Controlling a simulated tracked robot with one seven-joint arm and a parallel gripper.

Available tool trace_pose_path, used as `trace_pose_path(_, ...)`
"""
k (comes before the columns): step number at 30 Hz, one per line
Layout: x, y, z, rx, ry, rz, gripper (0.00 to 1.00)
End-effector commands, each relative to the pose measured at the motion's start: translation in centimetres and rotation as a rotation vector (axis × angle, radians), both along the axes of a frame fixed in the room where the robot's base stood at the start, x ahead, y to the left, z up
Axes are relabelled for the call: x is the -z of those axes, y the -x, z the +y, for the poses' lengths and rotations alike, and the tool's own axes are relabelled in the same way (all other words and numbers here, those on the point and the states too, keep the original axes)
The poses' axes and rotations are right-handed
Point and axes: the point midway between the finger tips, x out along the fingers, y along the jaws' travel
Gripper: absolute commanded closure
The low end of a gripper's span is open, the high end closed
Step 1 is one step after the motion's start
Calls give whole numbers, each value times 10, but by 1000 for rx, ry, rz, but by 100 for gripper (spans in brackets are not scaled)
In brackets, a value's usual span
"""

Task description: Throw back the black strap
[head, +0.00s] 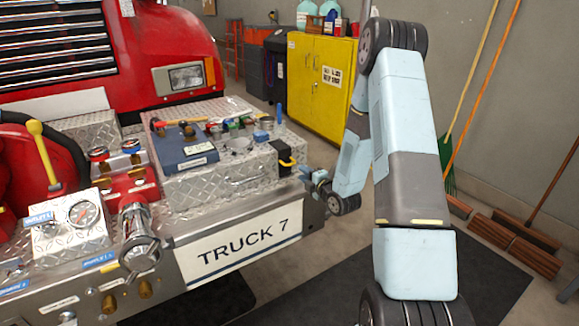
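What looks like the black strap (283,152) hangs over the right front edge of the diamond-plate box (218,184) on the truck bumper. A yellow loop or handle (287,161) shows at its lower part. My gripper (308,176) is just right of the strap, near the bumper's right end, and looks apart from it. The gripper is small in view and partly hidden by its own wrist, so whether its fingers are open or shut is unclear.
A blue case (185,147) and several small fittings lie on top of the box. Left of it stand a chrome valve (138,238), a gauge (83,213) and a yellow-knobbed lever (42,155). The TRUCK 7 sign (240,244) faces front. A yellow cabinet (318,78) stands behind.

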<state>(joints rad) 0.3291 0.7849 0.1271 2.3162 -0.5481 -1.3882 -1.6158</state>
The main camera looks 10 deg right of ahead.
Motion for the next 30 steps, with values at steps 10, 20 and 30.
trace_pose_path(10, 6, -58, 20, -2, -1, -1, 71)
trace_pose_path(20, 9, -89, 30, -1, -1, 0, 71)
trace_pose_path(30, 9, -92, 31, -1, -1, 1, 71)
